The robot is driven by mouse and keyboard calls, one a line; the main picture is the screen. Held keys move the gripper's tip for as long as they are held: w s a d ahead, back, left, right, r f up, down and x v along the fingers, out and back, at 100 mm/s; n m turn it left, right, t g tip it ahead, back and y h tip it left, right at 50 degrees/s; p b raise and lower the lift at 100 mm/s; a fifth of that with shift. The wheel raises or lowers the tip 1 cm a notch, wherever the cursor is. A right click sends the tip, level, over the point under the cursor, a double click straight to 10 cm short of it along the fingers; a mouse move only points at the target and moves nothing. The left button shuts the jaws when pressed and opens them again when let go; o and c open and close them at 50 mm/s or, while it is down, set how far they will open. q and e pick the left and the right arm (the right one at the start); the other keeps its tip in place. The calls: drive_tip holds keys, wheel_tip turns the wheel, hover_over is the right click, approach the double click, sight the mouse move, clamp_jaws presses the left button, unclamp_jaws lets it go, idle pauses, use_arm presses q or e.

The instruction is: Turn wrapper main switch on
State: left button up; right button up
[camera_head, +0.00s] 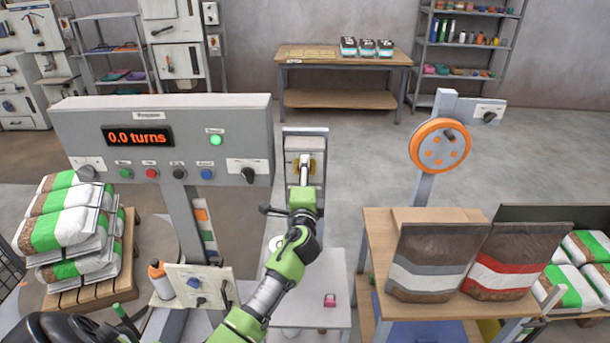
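The grey wrapper control panel (240,115) stands at the left, with its orange display (138,136) reading "0.0 turns". A green indicator (215,140) looks bright. Right of the panel, a grey switch box (292,146) with a yellow plate (312,165) stands on a post. My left gripper (304,170) is in front of the yellow plate, at or close to it. It hides the plate's middle, so the handle's position, contact and finger opening are unclear. My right gripper is not in view.
Bags on a pallet (82,296) stand left. A small control box (198,288) is below the panel. Two filled bags (428,262) stand on a wooden table (380,225) at right, near a post with an orange wheel (439,146). Floor behind is open.

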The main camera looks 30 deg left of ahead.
use_arm(q)
drive_tip(key=shift+a+r, duration=0.15)
drive_tip(key=shift+r, duration=0.15)
drive_tip(key=o, duration=1.1)
drive_tip(key=shift+w+f, duration=0.1)
drive_tip(key=shift+f, duration=0.15)
drive_tip(key=v, duration=1.2)
